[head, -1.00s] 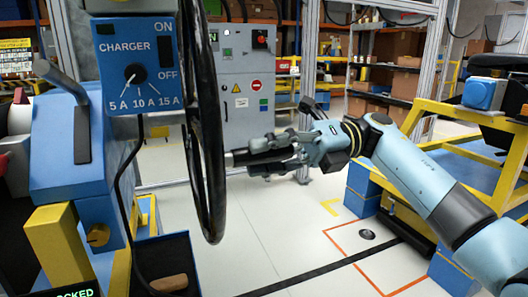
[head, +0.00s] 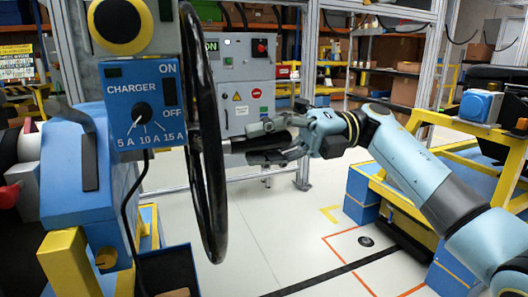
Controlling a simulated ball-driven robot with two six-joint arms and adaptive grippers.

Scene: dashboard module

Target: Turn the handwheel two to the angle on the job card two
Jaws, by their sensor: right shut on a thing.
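A large black handwheel (head: 215,190) stands almost edge-on left of centre, beside the blue charger panel. No number shows on it, and I cannot read its angle. A handle with a pale shaft (head: 234,147) sticks out from the wheel to the right. My right gripper (head: 258,144) comes in from the right and is shut on this handle, with its fingers partly hiding it. My left gripper is not in view. I cannot make out a job card.
The charger panel (head: 146,105) with a dial sits left of the wheel, and a yellow and black round part (head: 119,24) is above it. A black cable hangs below. A grey cabinet (head: 233,75) stands behind. Open floor lies right of the wheel.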

